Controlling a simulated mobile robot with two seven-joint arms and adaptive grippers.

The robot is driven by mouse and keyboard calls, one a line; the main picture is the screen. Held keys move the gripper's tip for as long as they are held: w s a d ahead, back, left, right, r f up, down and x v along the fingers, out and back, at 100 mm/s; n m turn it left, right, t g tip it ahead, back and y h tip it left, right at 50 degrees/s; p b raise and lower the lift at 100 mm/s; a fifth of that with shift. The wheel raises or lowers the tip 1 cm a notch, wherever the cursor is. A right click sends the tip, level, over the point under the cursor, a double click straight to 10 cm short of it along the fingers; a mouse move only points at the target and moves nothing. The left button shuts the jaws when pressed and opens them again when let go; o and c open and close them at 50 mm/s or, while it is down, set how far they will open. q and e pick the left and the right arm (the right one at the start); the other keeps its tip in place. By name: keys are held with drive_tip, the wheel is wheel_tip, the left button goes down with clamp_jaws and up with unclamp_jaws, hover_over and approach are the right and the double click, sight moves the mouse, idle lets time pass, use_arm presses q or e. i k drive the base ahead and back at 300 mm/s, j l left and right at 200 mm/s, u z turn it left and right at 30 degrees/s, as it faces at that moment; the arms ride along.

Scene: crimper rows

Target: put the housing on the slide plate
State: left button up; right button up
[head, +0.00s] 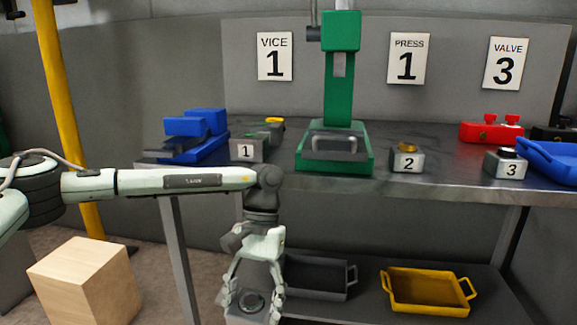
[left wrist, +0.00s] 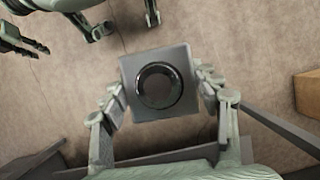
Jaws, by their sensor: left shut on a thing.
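The housing (left wrist: 188,88) is a grey square block with a round dark-rimmed bore. My left gripper (head: 252,300) is shut on it, with a finger on either side, and holds it in front of the bench, below the bench top. The housing also shows low in the head view (head: 243,319), partly cut off by the bottom edge. A grey plate with a raised handle-like bar, seemingly the slide plate (head: 335,145), sits on the base of the green press (head: 341,90). Pale arm parts of mine show at the top of the left wrist view; my right gripper's state is unclear there.
The bench (head: 450,180) carries a blue vice (head: 195,135), grey blocks numbered 1 (head: 246,151), 2 (head: 407,163) and 3 (head: 505,170), and a red valve (head: 490,132). Grey (head: 318,292) and yellow (head: 428,305) trays stand on the lower shelf. A wooden box (head: 85,280) stands left.

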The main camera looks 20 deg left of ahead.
sight(334, 142)
drive_tip(key=i+l+u, duration=0.15)
drive_tip(key=u, duration=0.35)
drive_tip(key=i+l+u, duration=0.1)
drive_tip(key=l+u, duration=0.25)
drive_tip(key=u, duration=0.15)
drive_tip(key=i+l+u, duration=0.1)
drive_tip(key=l+u, duration=0.2)
drive_tip(key=l, duration=0.55)
